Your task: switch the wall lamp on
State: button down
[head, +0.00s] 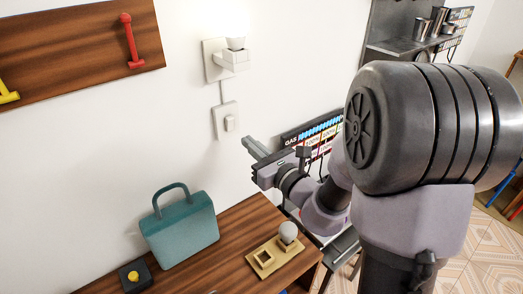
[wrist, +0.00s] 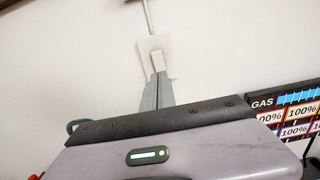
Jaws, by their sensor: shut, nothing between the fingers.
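The wall lamp (head: 233,60) is a white fixture with a bulb on the wall; the wall around the bulb is bright, and the bulb appears lit. A cord runs down from it to a white switch (head: 228,122), whose raised rocker faces out. The switch also shows in the wrist view (wrist: 149,46), straight beyond my fingertips. My gripper (head: 249,144) is shut and empty, just right of and below the switch. In the wrist view, the fingertips (wrist: 159,77) overlap the rocker's lower end; I cannot tell whether they touch it.
A wooden table (head: 228,237) below holds a teal handbag (head: 180,229), a wooden base with a spare bulb (head: 288,233), and a black box with a yellow button (head: 134,277). A gas panel (head: 312,134) is on the wall behind my arm. A wooden rack (head: 75,45) hangs at upper left.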

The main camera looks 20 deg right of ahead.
jog(key=b+v, duration=0.5)
jog(key=b, duration=0.4)
jog(key=shift+s+d, duration=0.15)
jog(key=shift+s, duration=0.15)
